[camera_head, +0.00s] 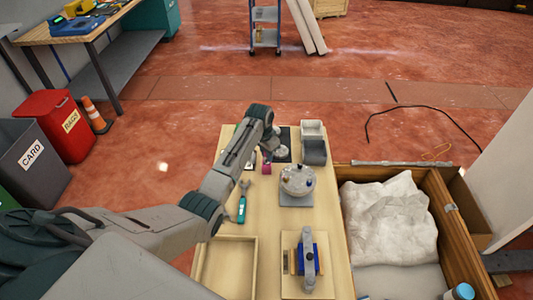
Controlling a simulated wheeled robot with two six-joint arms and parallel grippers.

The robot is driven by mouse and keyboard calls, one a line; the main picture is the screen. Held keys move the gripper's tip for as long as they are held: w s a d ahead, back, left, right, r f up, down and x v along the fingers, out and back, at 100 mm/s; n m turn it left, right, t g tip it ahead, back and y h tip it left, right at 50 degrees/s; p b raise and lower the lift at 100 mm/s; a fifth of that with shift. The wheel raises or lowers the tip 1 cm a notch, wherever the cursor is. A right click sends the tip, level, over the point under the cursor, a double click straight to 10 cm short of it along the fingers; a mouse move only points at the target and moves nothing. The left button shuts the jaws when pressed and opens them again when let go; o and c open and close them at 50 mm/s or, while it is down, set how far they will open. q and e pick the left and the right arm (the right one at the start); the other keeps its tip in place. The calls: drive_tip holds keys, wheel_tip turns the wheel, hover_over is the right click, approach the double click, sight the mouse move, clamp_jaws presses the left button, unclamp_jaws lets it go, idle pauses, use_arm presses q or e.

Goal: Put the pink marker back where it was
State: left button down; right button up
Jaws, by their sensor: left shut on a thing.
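A small pink thing, which looks like the pink marker (267,169), shows low at my left gripper, near the far end of the light wooden table (265,215). My left gripper (268,158) is shut on it. The gripper and forearm cover part of that area, so I cannot tell whether the marker touches the table. A dark mat (284,136) lies partly hidden behind the gripper. My right gripper is not in view.
A round pale dispenser disc (297,178) stands right of the gripper. Light (312,129) and dark grey (314,152) bins stand behind it. A teal-handled tool (242,209), an empty wooden tray (225,239) and a blue fixture (303,258) lie nearer. A wooden crate (458,222) stands right.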

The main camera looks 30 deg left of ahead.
use_arm(q)
drive_tip(key=shift+f, duration=0.3)
drive_tip(key=shift+f, duration=0.15)
drive_tip(key=c, duration=1.3)
unclamp_jaws()
drive_tip(key=shift+s+a+r+b, duration=0.1)
drive_tip(key=shift+s+r+b, duration=0.25)
drive_tip(key=shift+r, duration=1.7)
drive_tip(key=shift+s+a+r+b, duration=0.1)
drive_tip(key=shift+s+r+b, duration=0.15)
drive_tip(key=shift+r, duration=1.75)
drive_tip(key=shift+s+a+r+b, duration=0.1)
drive_tip(key=shift+s+r+b, duration=0.25)
drive_tip(key=shift+r, duration=1.7)
drive_tip(key=shift+w, duration=0.1)
